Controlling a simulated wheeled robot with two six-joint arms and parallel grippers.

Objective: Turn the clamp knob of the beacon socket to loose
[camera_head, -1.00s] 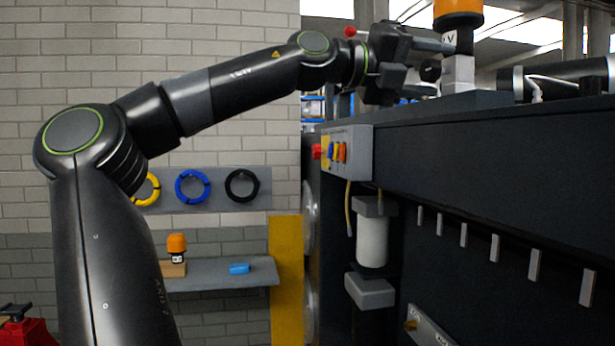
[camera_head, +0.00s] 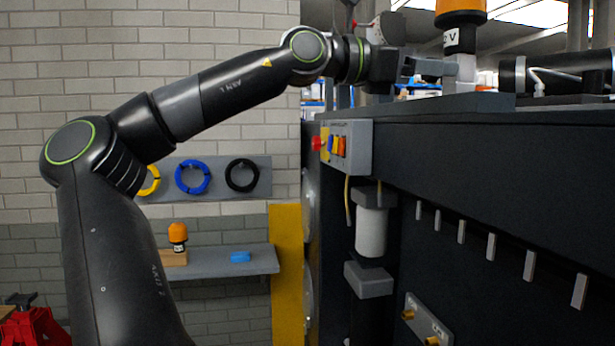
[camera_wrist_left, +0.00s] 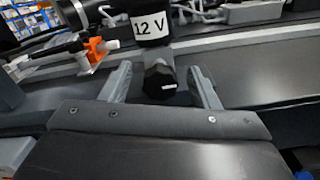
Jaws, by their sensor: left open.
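The orange beacon (camera_head: 460,10) stands upright on the machine's top edge. Its black lower part carries a "12 V" label, also readable in the left wrist view (camera_wrist_left: 151,25). Below it is the grey beacon socket (camera_head: 466,70). The clamp knob (camera_wrist_left: 160,82), black with a white mark, shows in the left wrist view just under the label. My left gripper (camera_head: 442,69) is level with the socket, and its jaws (camera_wrist_left: 163,85) are open. One finger is on each side of the knob, with visible gaps. In the head view the gripper hides the knob. My right gripper is not in view.
A dark cylinder (camera_head: 560,77) lies on the machine top to the right. A switch box (camera_head: 346,147) with colored switches is on the machine's side below my left arm. A wall shelf (camera_head: 225,263) holds another orange beacon (camera_head: 178,236) and a blue item (camera_head: 241,257).

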